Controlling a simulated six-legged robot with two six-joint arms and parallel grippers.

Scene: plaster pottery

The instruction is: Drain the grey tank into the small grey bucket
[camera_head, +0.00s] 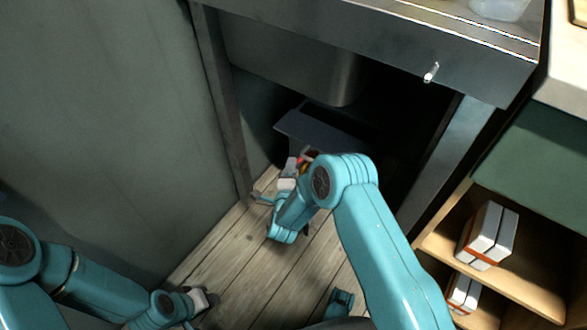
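The underside of a grey metal basin, which looks like the grey tank (290,62), hangs below the grey worktop at the top of the view. Below it, in the shadowed space, is a grey flat-topped thing (318,132); I cannot tell whether it is the small grey bucket. My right gripper (290,172) reaches into the opening below the tank, beside a small red and yellow part (306,158). My own arm partly hides it, and its fingers do not show clearly. My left gripper (207,298) is low at the lower left, over the floor, with unclear fingers.
A metal leg (222,110) stands left of the opening and another (445,150) stands right. A small metal knob (431,72) juts from the worktop's front. Wooden shelves with white boxes (488,235) stand at the right. The plank floor (270,275) has free room.

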